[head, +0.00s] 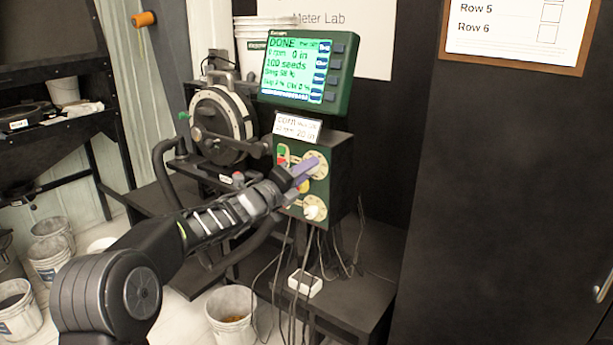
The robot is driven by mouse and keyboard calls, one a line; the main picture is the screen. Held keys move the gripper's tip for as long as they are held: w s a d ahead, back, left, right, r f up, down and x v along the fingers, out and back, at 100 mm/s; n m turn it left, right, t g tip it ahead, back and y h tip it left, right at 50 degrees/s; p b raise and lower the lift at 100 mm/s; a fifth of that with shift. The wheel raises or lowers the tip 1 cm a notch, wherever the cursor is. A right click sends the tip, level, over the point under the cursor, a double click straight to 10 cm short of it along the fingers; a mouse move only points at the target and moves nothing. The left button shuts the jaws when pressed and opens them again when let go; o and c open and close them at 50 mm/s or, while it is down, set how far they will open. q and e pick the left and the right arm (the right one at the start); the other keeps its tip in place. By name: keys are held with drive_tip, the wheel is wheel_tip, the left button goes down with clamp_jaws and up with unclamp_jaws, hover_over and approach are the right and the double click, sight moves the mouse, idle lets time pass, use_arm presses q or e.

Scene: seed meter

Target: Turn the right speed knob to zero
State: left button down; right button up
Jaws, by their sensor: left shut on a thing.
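A dark green control box (343,165) stands on the bench with two pale round dials on its front face, one above the other. My left gripper (309,166) reaches in from the left and is shut on the knob of the upper dial (322,171). Its fingers hide most of that knob, so I cannot read where it points. The lower dial has a white knob (311,212), which is clear of the gripper. I cannot read which label belongs to each knob. My right gripper is out of view.
A green-framed screen (298,69) above the box reads "DONE", 0 rpm and 100 seeds. A round seed meter (220,125) stands left of the box. Cables hang below it to the bench (352,290). White buckets (231,312) stand on the floor. A dark cabinet (500,200) fills the right.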

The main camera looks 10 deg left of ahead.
use_arm(q)
drive_tip(key=shift+s+d+n+y+p, duration=0.1)
drive_tip(key=shift+n+y+p, duration=0.65)
drive_tip(key=shift+n, duration=4.25)
drive_tip(key=shift+w+a+n+y+p, duration=0.1)
drive_tip(key=shift+n+p, duration=1.3)
drive_tip(key=shift+n, duration=3.6)
drive_tip(key=shift+s+d+n+y+p, duration=0.1)
drive_tip(key=shift+n+y+p, duration=0.65)
drive_tip(key=shift+n, duration=4.25)
drive_tip(key=shift+h+p, duration=0.4)
drive_tip(key=c, duration=1.1)
unclamp_jaws()
